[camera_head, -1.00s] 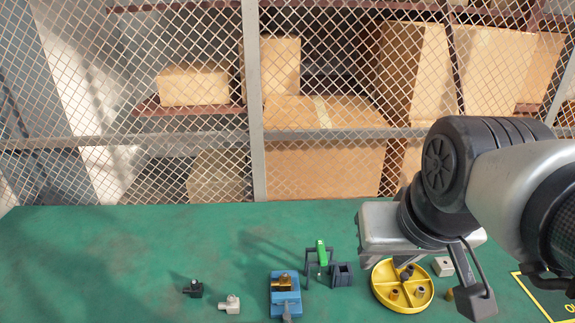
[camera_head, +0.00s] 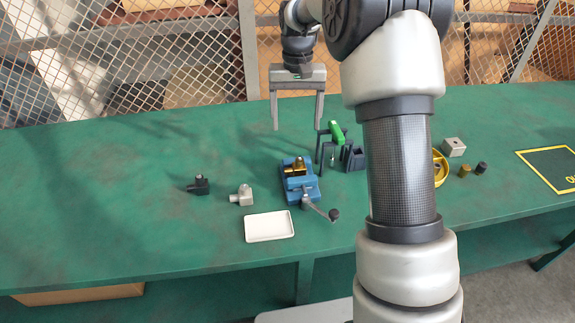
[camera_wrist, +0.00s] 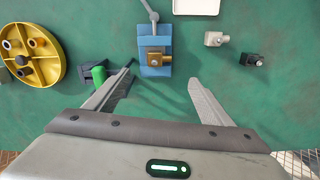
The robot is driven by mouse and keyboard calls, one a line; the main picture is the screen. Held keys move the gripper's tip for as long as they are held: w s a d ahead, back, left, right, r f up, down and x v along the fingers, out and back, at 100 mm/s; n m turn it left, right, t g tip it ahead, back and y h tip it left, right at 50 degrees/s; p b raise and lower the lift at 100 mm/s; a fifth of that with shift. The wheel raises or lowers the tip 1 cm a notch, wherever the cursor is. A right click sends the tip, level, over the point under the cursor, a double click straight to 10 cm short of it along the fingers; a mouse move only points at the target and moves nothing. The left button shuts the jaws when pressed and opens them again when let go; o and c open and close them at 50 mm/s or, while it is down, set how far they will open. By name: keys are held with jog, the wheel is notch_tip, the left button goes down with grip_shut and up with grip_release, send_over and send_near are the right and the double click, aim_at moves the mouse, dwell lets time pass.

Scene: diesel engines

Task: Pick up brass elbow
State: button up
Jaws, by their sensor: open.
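The brass elbow (camera_head: 296,167) sits in the blue vise (camera_head: 301,188) on the green table. My gripper (camera_head: 297,125) is open and empty, above the table and behind the vise, fingers pointing down. In the wrist view its two fingers (camera_wrist: 163,82) are spread wide. Whether the vise jaws clamp the elbow tightly, I cannot tell.
A green-handled tool (camera_head: 336,132) on a dark stand is close right of the vise. A black fitting (camera_head: 199,185), a grey fitting (camera_head: 242,196) and a white tray (camera_head: 270,226) lie left and front. A yellow round tray (camera_wrist: 30,54) holds several small parts. The table's left is clear.

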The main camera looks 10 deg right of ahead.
jog(key=b, duration=0.2)
send_over(295, 166)
jog(key=f, duration=1.1)
jog(key=shift+s+f, duration=0.1)
jog(key=shift+s, duration=0.1)
jog(key=shift+w+f+b, duration=0.15)
jog(key=shift+f+b, duration=0.35)
jog(key=shift+f, duration=1)
jog(key=shift+w+f+b, duration=0.1)
jog(key=shift+f+b, duration=0.4)
jog(key=shift+f, duration=0.95)
jog(key=shift+r, duration=0.1)
jog(key=c, duration=1.4)
